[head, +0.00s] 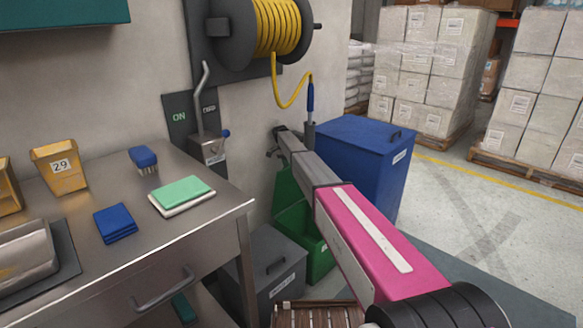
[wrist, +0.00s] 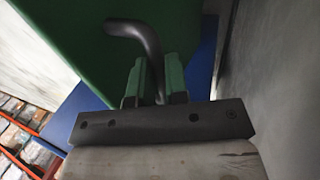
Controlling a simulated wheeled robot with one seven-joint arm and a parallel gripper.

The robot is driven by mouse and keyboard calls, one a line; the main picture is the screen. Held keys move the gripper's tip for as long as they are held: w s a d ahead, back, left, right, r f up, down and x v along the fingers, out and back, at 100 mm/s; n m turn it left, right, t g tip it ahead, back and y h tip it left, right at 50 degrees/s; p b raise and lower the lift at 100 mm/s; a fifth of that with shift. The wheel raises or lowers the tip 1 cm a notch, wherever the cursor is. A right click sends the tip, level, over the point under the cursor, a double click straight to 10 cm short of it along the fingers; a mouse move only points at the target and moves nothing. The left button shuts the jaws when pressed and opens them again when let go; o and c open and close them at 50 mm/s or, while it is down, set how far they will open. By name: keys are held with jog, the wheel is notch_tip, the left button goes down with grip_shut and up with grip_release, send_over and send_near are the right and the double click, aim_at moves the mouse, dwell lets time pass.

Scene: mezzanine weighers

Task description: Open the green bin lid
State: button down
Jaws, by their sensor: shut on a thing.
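The green bin (head: 316,250) stands on the floor between a grey bin and a blue bin in the head view. Its green lid (head: 287,190) is raised and stands steeply up near the wall, partly hidden by my arm. In the wrist view the green lid (wrist: 100,35) fills the upper middle, with a dark bent handle (wrist: 146,40) on it. My gripper (wrist: 154,80) is shut on this handle, a finger on each side. In the head view my gripper (head: 276,143) is small, beside the wall at the far end of my arm.
The blue bin (head: 368,165) is close on the right of my arm, the grey bin (head: 268,262) on the left. A steel bench (head: 190,235) fills the left. A yellow hose reel (head: 262,35) hangs above. Open floor (head: 470,210) lies at right, before wrapped pallets.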

jog(key=shift+a+f, duration=0.1)
jog(key=shift+f, duration=0.2)
jog(key=c, duration=1.1)
grip_release()
jog(key=shift+f, duration=0.1)
jog(key=shift+r, duration=0.35)
jog(key=shift+r, duration=0.3)
jog(key=r, duration=0.3)
jog(key=shift+s+a+r, duration=0.4)
jog(key=s+a+r, duration=0.4)
jog(key=a, duration=0.1)
jog(key=s+a+r, duration=0.2)
jog(key=s, duration=0.1)
jog(key=shift+a+r, duration=0.15)
jog(key=shift+a, duration=0.25)
